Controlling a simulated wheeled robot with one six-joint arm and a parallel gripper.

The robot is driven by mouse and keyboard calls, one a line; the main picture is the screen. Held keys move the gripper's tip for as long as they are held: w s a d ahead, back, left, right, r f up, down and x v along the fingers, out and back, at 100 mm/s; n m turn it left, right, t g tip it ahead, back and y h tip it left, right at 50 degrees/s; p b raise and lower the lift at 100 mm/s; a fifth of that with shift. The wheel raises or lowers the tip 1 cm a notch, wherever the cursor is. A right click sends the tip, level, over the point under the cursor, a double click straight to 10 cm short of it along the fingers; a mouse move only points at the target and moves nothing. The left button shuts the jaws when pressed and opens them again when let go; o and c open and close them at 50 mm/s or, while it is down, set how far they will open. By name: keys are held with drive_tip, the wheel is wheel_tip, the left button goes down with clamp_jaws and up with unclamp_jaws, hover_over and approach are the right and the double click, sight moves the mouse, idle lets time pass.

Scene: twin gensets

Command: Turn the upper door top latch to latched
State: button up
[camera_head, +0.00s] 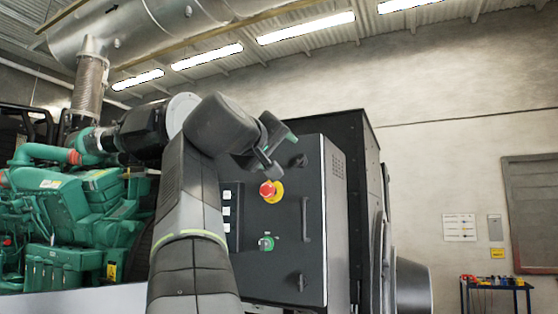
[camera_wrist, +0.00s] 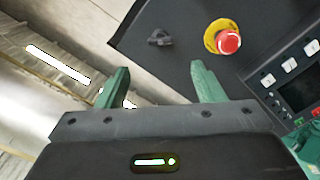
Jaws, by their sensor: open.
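The upper door top latch is a small dark knob (camera_wrist: 160,38) on the dark cabinet door in the wrist view. It lies beyond the gap between my fingertips, apart from them. In the head view the latch (camera_head: 299,160) shows small near the door's top, just right of my gripper (camera_head: 284,155). My gripper has green fingers, spread open and empty in the wrist view (camera_wrist: 160,68). The cabinet door (camera_head: 285,260) looks closed. The latch's exact turn is hard to tell.
A red emergency stop on a yellow ring (camera_wrist: 228,40) sits right of the latch in the wrist view. Below it in the head view are a green knob (camera_head: 266,243) and a vertical handle (camera_head: 304,218). A green engine (camera_head: 90,210) stands left.

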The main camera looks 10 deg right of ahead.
sight(298, 160)
drive_tip(key=p+x, duration=0.2)
drive_tip(key=x, duration=0.9)
drive_tip(key=shift+w+d+p, duration=0.1)
drive_tip(key=shift+d+p, duration=0.05)
drive_tip(key=shift+p, duration=0.2)
drive_tip(key=shift+c, duration=0.4)
drive_tip(key=c, duration=0.9)
drive_tip(key=shift+f, duration=0.1)
drive_tip(key=shift+m, duration=0.3)
drive_tip(key=m, duration=0.3)
drive_tip(key=shift+m+b, duration=0.6)
drive_tip(key=shift+m, duration=2)
